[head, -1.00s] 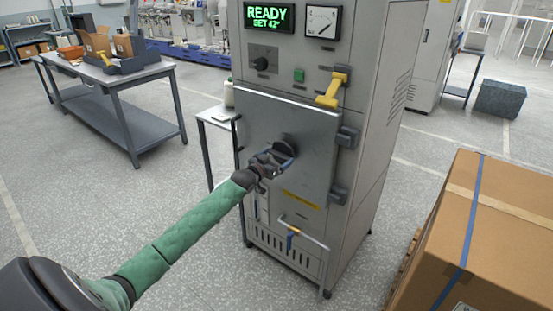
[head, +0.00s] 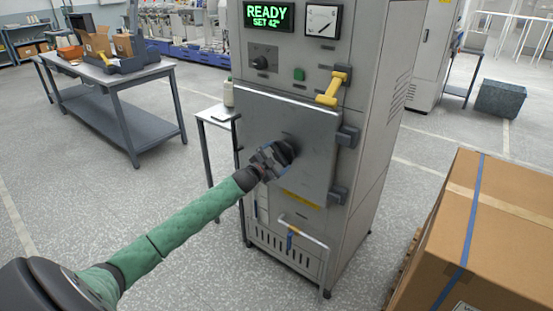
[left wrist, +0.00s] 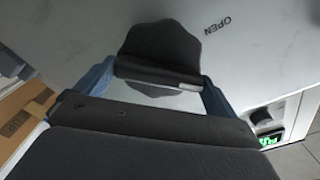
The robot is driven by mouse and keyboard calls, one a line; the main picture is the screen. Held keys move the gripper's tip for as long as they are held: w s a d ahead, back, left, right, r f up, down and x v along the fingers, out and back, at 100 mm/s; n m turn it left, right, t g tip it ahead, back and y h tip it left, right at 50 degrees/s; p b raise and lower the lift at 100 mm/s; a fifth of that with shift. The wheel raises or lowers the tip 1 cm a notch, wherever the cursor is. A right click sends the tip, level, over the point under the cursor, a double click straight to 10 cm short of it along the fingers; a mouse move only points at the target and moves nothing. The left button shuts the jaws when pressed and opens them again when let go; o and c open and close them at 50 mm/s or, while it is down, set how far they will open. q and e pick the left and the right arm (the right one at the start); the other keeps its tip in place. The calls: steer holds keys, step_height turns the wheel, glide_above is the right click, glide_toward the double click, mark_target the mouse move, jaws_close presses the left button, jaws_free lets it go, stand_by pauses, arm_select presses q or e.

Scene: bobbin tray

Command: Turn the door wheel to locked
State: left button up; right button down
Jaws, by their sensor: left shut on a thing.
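The door wheel (head: 287,149) is a dark lobed knob on the grey cabinet door (head: 312,135). In the left wrist view the wheel (left wrist: 160,40) lies straight ahead, and the word OPEN is printed on the door beside it. My left gripper (head: 272,158) is at the wheel, shut on it. Its two blue fingers show in the left wrist view (left wrist: 158,78), one on each side of the wheel's grip bar. The gripper hides part of the wheel in the head view. My right gripper is not in view.
The cabinet's display (head: 268,17) reads READY, SET 42. A yellow handle (head: 333,88) sticks out above the door, and a lower handle (head: 303,229) is below it. A small side table (head: 216,114) stands left of the cabinet. A large carton (head: 495,235) is at the right.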

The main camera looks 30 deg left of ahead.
arm_select(q)
steer(key=m, duration=0.4)
steer(key=shift+m, duration=0.4)
steer(key=m+b, duration=0.1)
steer(key=m, duration=0.2)
steer(key=shift+f+m, duration=0.1)
steer(key=shift+m, duration=0.3)
steer(key=shift+d+m, duration=0.1)
steer(key=shift+m, duration=0.2)
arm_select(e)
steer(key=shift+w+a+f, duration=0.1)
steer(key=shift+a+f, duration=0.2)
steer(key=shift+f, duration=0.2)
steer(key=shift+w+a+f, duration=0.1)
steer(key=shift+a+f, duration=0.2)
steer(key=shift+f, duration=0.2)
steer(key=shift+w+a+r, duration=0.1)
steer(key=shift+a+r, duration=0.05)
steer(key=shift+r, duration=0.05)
arm_select(q)
steer(key=o, duration=0.6)
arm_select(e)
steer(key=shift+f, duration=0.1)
